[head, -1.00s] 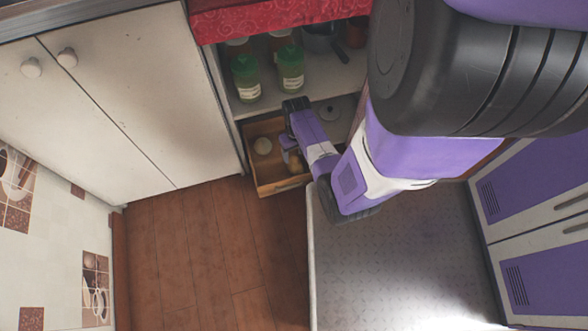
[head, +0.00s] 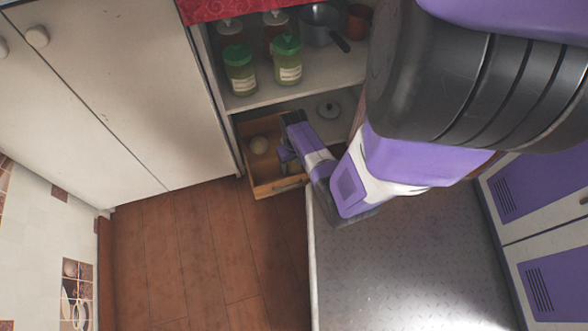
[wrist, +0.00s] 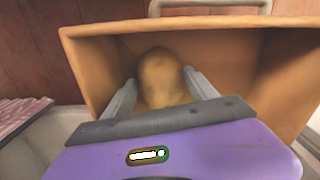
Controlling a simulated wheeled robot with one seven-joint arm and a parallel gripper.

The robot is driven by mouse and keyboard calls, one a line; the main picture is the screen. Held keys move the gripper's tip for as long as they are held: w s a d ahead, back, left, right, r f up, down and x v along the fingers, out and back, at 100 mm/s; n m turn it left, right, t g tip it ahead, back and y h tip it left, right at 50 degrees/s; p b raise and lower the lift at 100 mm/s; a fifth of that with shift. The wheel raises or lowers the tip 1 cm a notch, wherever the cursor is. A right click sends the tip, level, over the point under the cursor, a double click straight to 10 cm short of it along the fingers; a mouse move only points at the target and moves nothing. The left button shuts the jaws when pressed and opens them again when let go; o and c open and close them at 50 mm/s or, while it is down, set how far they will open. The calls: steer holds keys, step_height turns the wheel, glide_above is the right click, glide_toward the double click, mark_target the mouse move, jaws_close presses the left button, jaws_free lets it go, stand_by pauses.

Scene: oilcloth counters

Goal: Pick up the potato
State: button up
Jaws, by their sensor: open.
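The potato (wrist: 162,80) is a brown, rounded lump in the wooden drawer (wrist: 285,80), close to its front wall in the wrist view. My gripper (wrist: 159,82) is open, with one grey finger on each side of the potato. I cannot tell whether either finger touches it. In the head view my gripper (head: 284,156) is down in the pulled-out drawer (head: 262,189), and the potato is hidden behind my arm there.
Above are a shelf with green-lidded jars (head: 288,60) and a saucepan (head: 318,25). The wooden floor (head: 200,250) in front is clear.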

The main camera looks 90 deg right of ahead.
steer(key=shift+f, duration=0.35)
steer(key=c, duration=1.1)
steer(key=shift+r, duration=0.1)
steer(key=shift+c, duration=0.6)
steer(key=shift+r, duration=0.1)
